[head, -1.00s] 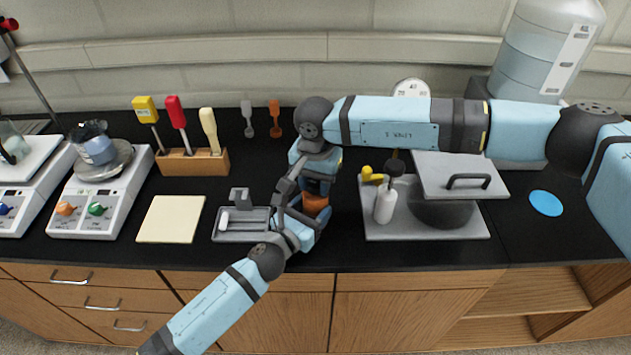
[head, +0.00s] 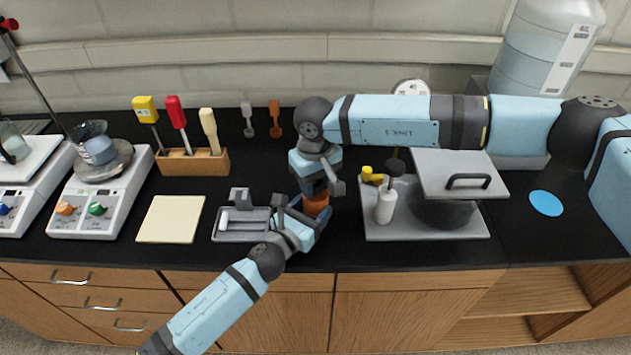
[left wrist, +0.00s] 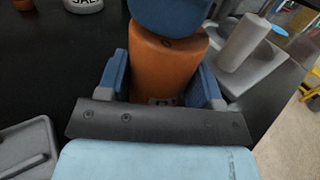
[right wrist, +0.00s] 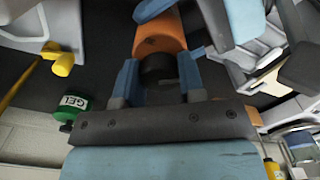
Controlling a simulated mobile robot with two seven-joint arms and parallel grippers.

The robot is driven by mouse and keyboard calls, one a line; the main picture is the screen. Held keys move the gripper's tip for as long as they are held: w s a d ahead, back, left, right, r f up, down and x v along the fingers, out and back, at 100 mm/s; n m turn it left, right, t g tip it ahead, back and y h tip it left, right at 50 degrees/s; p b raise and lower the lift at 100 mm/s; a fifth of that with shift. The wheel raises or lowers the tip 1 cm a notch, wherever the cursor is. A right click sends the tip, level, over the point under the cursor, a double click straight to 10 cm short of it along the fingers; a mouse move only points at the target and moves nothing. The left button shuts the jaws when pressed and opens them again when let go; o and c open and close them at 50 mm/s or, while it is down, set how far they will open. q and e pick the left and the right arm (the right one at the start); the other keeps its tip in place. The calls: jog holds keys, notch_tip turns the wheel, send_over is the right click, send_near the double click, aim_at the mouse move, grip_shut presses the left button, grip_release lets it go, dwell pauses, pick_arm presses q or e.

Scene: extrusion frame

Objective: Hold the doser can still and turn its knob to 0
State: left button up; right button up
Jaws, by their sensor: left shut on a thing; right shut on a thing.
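The doser can (head: 316,205) is orange and upright at the front middle of the bench. My left gripper (head: 308,212) is shut around its body, with one blue finger on each side; the left wrist view shows the orange can (left wrist: 165,65) between them. My right gripper (head: 318,186) comes down from above and is shut on the dark knob (right wrist: 158,68) at the can's top, seen between its fingers in the right wrist view. The dial reading is hidden or too small to read.
A grey tray (head: 242,234) lies just left of the can. A cream pad (head: 170,219) lies further left.

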aim_at(316, 182)
jog(key=shift+n, duration=1.1)
jog(key=o, duration=0.9)
jog(key=shift+o, duration=0.2)
jog(key=shift+r, duration=0.1)
notch_tip(316, 182, up, 12)
